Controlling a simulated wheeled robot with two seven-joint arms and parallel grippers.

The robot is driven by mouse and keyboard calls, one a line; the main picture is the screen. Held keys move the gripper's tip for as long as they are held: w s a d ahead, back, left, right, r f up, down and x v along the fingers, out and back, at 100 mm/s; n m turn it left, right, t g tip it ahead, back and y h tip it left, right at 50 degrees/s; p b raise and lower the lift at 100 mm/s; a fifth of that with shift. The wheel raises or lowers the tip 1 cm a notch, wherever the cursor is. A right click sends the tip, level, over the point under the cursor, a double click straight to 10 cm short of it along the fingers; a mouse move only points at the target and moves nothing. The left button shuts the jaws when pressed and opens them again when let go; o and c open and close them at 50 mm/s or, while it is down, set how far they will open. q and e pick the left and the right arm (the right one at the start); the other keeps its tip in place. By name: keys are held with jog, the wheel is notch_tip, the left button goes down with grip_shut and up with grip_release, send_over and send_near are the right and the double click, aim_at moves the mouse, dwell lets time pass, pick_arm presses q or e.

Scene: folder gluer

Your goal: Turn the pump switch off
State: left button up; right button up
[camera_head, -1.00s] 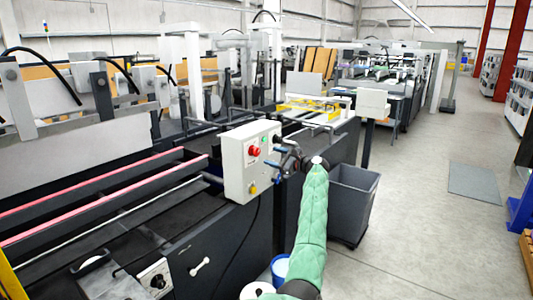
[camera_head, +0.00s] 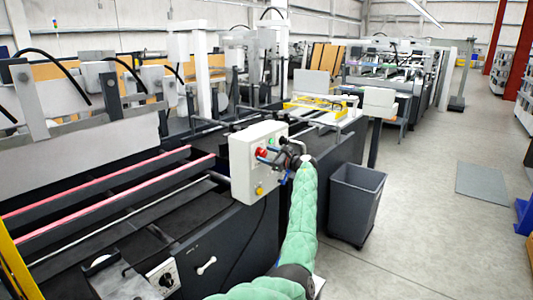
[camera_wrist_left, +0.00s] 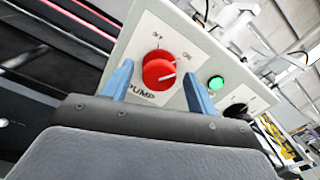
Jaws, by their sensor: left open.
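The red round pump switch (camera_wrist_left: 158,70) sits on a pale control box (camera_head: 240,168), with "PUMP" printed below it and OFF and ON marks above. Its white pointer line faces right, nearer the ON side than the OFF mark. It also shows as a red knob in the head view (camera_head: 261,153). My left gripper (camera_wrist_left: 157,67) is open, its two blue fingers on either side of the knob in the wrist view. In the head view my left gripper (camera_head: 270,154) is at the box face, partly covering the switch. Whether the fingers touch the knob is unclear. My right gripper is out of view.
A green button (camera_wrist_left: 216,82) and a black knob (camera_wrist_left: 236,110) are right of the switch. A yellow knob (camera_head: 260,190) is low on the box. A grey bin (camera_head: 356,205) stands right of the machine. The floor further right is open.

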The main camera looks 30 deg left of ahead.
pick_arm(q)
jog(key=shift+a, duration=0.25)
jog(key=c, duration=0.9)
jog(key=shift+c, duration=0.3)
